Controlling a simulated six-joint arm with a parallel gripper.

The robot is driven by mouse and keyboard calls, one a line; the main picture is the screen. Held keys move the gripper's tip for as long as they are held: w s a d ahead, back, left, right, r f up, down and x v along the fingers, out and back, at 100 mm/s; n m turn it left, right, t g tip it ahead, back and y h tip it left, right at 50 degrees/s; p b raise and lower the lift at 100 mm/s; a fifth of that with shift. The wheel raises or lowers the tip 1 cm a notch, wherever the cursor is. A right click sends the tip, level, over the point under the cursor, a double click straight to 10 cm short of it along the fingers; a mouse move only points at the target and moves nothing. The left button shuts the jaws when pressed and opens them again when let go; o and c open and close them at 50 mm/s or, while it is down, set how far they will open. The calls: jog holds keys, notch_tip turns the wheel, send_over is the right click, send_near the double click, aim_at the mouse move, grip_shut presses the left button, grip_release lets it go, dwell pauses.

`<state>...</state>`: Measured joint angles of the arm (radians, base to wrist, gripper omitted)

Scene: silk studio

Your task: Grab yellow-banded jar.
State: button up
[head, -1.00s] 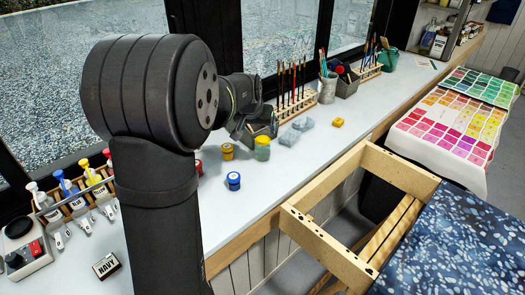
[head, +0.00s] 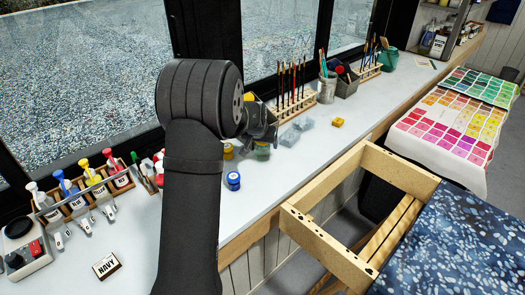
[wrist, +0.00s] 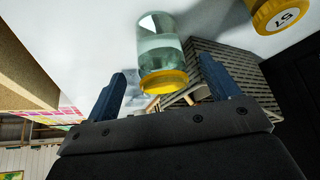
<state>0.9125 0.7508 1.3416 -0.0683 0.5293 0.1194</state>
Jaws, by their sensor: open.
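The yellow-banded jar, a clear glass jar with pale greenish contents (wrist: 160,40), shows in the wrist view with its yellow band toward my gripper. In the head view the jar (head: 262,151) stands on the white counter, its upper part hidden by my gripper (head: 264,136). In the wrist view my gripper (wrist: 166,88) is open, its two blue fingers spread to either side of the jar's banded end. The jar appears in the gap ahead of the fingers; I cannot tell whether they touch it.
A yellow jar (head: 228,151) stands just left of the jar and a blue jar (head: 233,181) nearer the front. Translucent blocks (head: 303,123) and a brush rack (head: 297,102) stand to the right and behind. The counter (head: 262,190) is clear in front.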

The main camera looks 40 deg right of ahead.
jog(key=shift+x, duration=2.2)
jog(key=c, duration=1.3)
jog(key=shift+o, duration=0.2)
jog(key=shift+r, duration=0.2)
jog(key=shift+r, duration=2)
jog(key=s+d+r, duration=0.1)
jog(key=s+r, duration=0.5)
jog(key=s, duration=0.5)
jog(key=shift+s+d+r, duration=0.15)
jog(key=shift+d+r, duration=0.1)
jog(key=shift+r, duration=0.05)
